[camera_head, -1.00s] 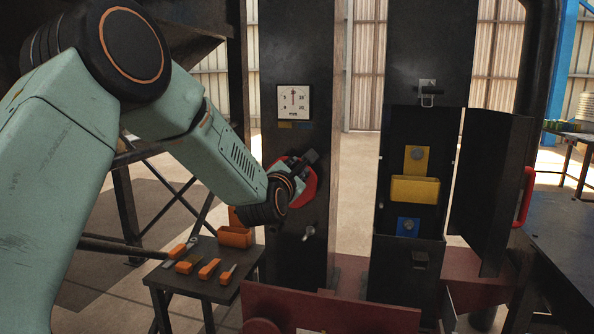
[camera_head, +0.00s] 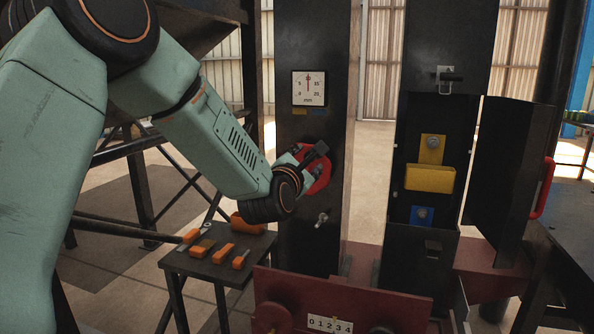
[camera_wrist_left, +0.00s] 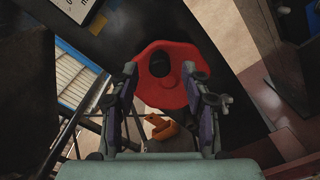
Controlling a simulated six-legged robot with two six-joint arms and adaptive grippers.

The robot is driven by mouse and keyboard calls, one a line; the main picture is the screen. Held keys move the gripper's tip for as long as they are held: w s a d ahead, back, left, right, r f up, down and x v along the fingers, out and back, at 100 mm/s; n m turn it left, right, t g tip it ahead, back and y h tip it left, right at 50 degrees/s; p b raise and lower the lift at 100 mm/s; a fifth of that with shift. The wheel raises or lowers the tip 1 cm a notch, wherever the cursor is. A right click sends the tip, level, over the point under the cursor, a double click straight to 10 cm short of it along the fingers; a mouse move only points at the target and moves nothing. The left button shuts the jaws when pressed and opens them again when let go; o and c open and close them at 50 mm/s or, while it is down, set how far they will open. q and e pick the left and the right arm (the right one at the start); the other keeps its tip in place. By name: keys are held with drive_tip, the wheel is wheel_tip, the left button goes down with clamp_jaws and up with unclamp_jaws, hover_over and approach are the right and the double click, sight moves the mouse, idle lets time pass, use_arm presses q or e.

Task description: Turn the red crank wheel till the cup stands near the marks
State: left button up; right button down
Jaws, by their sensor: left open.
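The red crank wheel (camera_head: 319,176) is on the front of the dark left column. It also shows in the left wrist view (camera_wrist_left: 165,85), with a dark round hub. My left gripper (camera_head: 308,152) is at the wheel and partly hides it. In the left wrist view my left gripper (camera_wrist_left: 160,80) is open, its fingers on either side of the wheel; I cannot tell whether they touch it. A yellow box-like cup (camera_head: 429,179) is in the open right column, between a yellow plate (camera_head: 432,147) and a blue plate (camera_head: 422,215), each with a bolt. My right gripper is out of view.
A dial (camera_head: 309,88) sits above the wheel, a small lever (camera_head: 321,219) below. A small table (camera_head: 211,269) with orange-handled tools stands at lower left. A dark door (camera_head: 509,180) with a red handle stands open at right. A numbered plate (camera_head: 330,324) is at the bottom.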

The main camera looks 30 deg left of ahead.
use_arm(q)
drive_tip(key=v, duration=0.7)
drive_tip(key=shift+s, duration=0.35)
